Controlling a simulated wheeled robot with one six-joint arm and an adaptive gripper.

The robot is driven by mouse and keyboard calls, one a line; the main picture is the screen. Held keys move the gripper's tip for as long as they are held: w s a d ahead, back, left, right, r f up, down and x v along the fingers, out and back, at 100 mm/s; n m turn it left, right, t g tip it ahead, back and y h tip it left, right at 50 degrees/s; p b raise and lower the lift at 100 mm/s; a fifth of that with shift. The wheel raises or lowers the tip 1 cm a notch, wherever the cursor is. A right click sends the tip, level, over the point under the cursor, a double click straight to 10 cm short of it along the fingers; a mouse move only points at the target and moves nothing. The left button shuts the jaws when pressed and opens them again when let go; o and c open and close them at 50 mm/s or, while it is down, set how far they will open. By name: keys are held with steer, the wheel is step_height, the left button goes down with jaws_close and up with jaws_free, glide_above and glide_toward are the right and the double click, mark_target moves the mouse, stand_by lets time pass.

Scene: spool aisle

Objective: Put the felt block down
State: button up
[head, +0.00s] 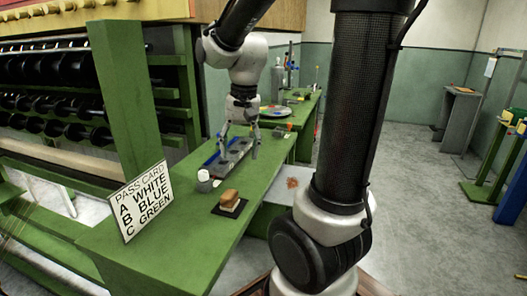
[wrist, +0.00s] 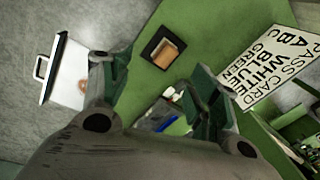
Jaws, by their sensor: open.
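The felt block (head: 230,196), tan and brown, sits on a small black square pad (head: 239,210) on the green bench. The block also shows in the wrist view (wrist: 168,51), on the pad beyond my fingertips. My gripper (head: 238,150) is open and empty, pointing down over a grey tray farther back on the bench. It is apart from the block, and its spread fingers show in the wrist view (wrist: 160,76).
A white-lidded jar (head: 204,181) stands left of the block, near the grey tray (head: 228,157). A pass card (head: 141,202) leans at the bench's left side, by a green post (head: 127,100). The green bench top (head: 185,240) is clear in front. Grey floor lies open to the right.

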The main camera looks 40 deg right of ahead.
steer(key=s+r+n+t, duration=0.1)
steer(key=s+r+n, duration=0.1)
steer(key=s, duration=0.4)
steer(key=s+r+n+t, duration=0.2)
steer(key=s+n, duration=0.3)
steer(key=s, duration=0.2)
steer(key=shift+d+r+h, duration=0.3)
steer(key=shift+r, duration=0.1)
steer(key=shift+f, duration=0.1)
